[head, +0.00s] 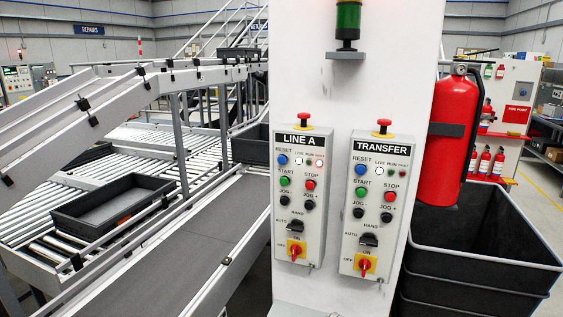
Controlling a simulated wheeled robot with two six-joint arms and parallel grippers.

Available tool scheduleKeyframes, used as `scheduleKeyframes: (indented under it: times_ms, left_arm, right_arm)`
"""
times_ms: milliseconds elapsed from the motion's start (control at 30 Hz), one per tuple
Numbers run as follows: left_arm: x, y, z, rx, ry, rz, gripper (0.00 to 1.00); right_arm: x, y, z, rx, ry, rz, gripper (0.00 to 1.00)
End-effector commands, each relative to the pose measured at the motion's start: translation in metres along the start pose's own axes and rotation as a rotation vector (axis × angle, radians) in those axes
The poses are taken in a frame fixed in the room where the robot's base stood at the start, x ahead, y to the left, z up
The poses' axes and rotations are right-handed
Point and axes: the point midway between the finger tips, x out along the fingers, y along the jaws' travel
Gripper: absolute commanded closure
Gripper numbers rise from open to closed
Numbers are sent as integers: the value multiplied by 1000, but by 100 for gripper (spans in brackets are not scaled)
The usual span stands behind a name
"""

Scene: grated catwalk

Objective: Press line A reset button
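The LINE A control box (300,205) is fixed to the front of a white column, left of a similar TRANSFER box (377,208). The LINE A reset button (282,159) is blue and sits at the upper left of its box under the label RESET. Beside it are small indicator lamps (309,162), the right one reddish. Below are a green START button (285,181) and a red STOP button (309,184). A red emergency stop (303,118) tops the box. Neither of my grippers shows in the head view.
Roller conveyors and a dark belt (180,255) run along the left, with a black tray (112,205) on the rollers. A red fire extinguisher (449,140) hangs on the column's right side. Black stacked bins (480,275) stand at the lower right.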

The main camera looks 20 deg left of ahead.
Motion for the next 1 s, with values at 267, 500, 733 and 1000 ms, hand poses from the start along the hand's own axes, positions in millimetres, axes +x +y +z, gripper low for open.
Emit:
scheduleKeyframes:
  times_ms: [267,500,733,1000]
  left_arm:
    - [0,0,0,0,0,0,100]
    - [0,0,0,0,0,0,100]
    - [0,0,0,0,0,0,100]
    - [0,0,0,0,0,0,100]
  right_arm:
    - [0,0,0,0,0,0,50]
    - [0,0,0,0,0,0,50]
    - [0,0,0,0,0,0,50]
    - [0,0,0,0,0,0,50]
